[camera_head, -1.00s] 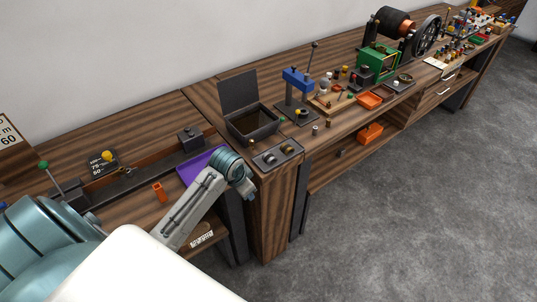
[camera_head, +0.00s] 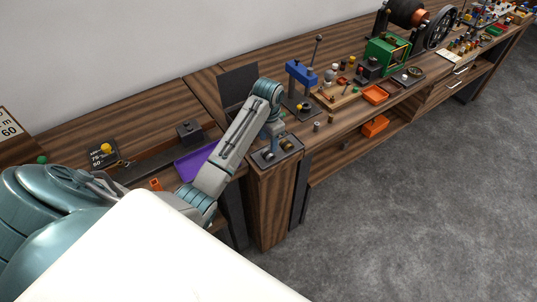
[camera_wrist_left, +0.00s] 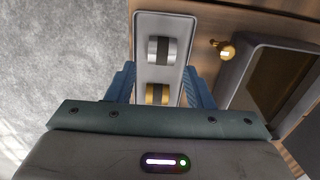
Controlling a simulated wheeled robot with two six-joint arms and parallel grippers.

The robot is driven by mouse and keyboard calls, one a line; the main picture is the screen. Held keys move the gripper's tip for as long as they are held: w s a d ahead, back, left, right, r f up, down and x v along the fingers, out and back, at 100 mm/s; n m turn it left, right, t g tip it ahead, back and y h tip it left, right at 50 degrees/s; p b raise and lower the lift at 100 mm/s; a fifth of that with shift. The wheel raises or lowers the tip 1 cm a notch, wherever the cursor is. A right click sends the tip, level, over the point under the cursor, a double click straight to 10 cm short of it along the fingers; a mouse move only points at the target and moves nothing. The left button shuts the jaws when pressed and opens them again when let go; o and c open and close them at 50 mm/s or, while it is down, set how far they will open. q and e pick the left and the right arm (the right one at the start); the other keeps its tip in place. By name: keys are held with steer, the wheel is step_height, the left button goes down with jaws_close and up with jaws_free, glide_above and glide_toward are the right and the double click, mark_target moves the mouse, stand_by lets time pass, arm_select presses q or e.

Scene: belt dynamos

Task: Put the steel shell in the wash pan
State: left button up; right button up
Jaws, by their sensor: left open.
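The steel shell (camera_wrist_left: 160,49) is a short silver cylinder with a dark middle, lying in a grey tray (camera_wrist_left: 146,20) in the left wrist view. A brass shell (camera_wrist_left: 158,94) lies beside it in the same tray. The tray also shows in the head view (camera_head: 262,163), at the bench corner. My left gripper (camera_wrist_left: 161,82) is open and empty above the tray, its blue fingers on either side. The wash pan (camera_wrist_left: 238,82) is a dark box to the right in the wrist view; in the head view its raised lid (camera_head: 238,84) shows while my arm hides most of its body.
A small brass knob-like piece (camera_wrist_left: 226,50) stands between tray and pan. A blue press (camera_head: 300,75) stands right of the pan. A purple tray (camera_head: 195,163) lies left, under my arm. Small cylinders (camera_head: 317,126) stand near the bench's front edge.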

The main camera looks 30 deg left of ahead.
mark_target(268, 152)
arm_select(q)
steer(key=shift+f, duration=0.3)
step_height(268, 152, down, 2)
steer(key=shift+w+f+p, duration=0.15)
steer(key=shift+f+p, duration=0.1)
steer(key=shift+p, duration=1)
step_height(268, 152, down, 2)
steer(key=shift+f, duration=0.15)
steer(key=shift+a+f, duration=0.1)
steer(key=shift+f, duration=0.1)
steer(key=c, duration=0.9)
arm_select(e)
steer(key=r, duration=0.1)
steer(key=w+r, duration=0.1)
steer(key=r, duration=0.1)
steer(key=shift+w+d+r, duration=0.15)
steer(key=shift+w, duration=0.2)
arm_select(q)
steer(key=shift+w+r, duration=0.1)
